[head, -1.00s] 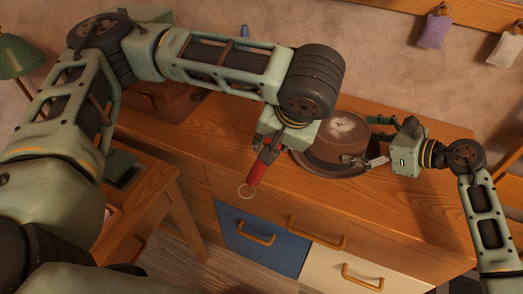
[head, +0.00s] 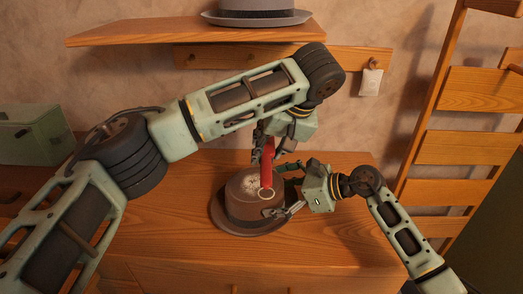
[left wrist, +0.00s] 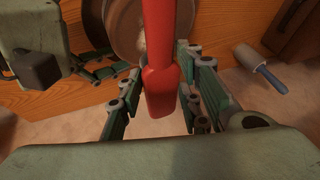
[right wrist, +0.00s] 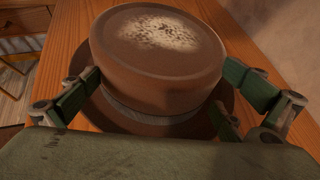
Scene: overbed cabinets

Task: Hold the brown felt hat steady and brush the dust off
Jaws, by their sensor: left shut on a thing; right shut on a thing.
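The brown felt hat (head: 243,200) sits upright on the wooden dresser top, its brim round it. A pale dust patch (right wrist: 157,32) covers much of the crown's top. My right gripper (head: 283,188) is shut on the hat, its fingers on either side of the crown. My left gripper (head: 268,147) is shut on a red handle (head: 267,165) with a ring at its lower end. In the head view this handle hangs upright over the crown. I see no bristles, and cannot tell whether it touches the hat. The left wrist view shows the red handle (left wrist: 161,85) between the fingers.
A grey hat (head: 258,16) stands on a shelf (head: 180,36) above. A pale sachet (head: 371,80) hangs from the peg rail. A green box (head: 35,135) is at left, a wooden ladder (head: 470,90) at right. A blue-handled roller (left wrist: 262,70) shows in the left wrist view.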

